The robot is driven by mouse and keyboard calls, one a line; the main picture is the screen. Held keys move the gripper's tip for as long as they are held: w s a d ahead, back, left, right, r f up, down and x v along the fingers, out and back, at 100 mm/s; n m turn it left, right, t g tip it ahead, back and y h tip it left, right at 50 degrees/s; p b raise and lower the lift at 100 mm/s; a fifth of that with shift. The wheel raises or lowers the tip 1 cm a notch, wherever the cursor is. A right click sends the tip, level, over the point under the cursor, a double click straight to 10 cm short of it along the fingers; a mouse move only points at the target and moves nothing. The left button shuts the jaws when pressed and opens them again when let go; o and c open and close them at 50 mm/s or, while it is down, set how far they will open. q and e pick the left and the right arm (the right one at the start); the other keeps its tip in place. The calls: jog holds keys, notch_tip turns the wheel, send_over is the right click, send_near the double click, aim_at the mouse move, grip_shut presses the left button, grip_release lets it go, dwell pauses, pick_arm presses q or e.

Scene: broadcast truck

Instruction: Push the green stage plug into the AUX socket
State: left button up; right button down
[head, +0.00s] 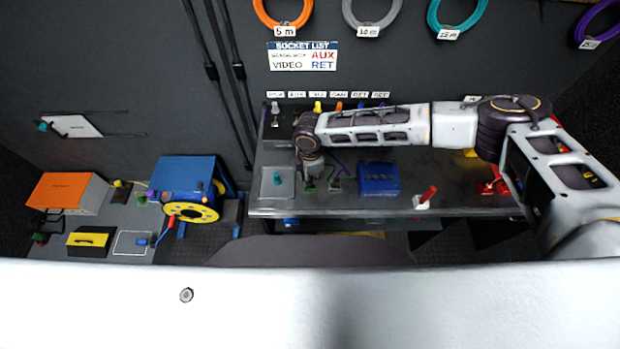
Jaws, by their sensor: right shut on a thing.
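My right gripper (312,172) points down over the left part of the grey bench, its fingers small and partly hidden by its own wrist. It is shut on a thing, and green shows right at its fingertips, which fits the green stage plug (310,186). Most of the plug is hidden. Another small green piece (333,185) lies just to the right, beside a purple cable. I cannot make out the AUX socket; small labels (297,95) run along the back wall, too small to read surely. My left gripper is out of view.
A blue socketed box (378,178) stands right of the gripper, and a red-handled piece (426,196) farther right. A teal plug (277,178) on a pale plate is to the left. A socket list sign (303,56) hangs behind.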

notch_tip(320, 180, up, 9)
jog(key=shift+r+b, duration=0.15)
jog(key=shift+b, duration=0.4)
dwell(0.5)
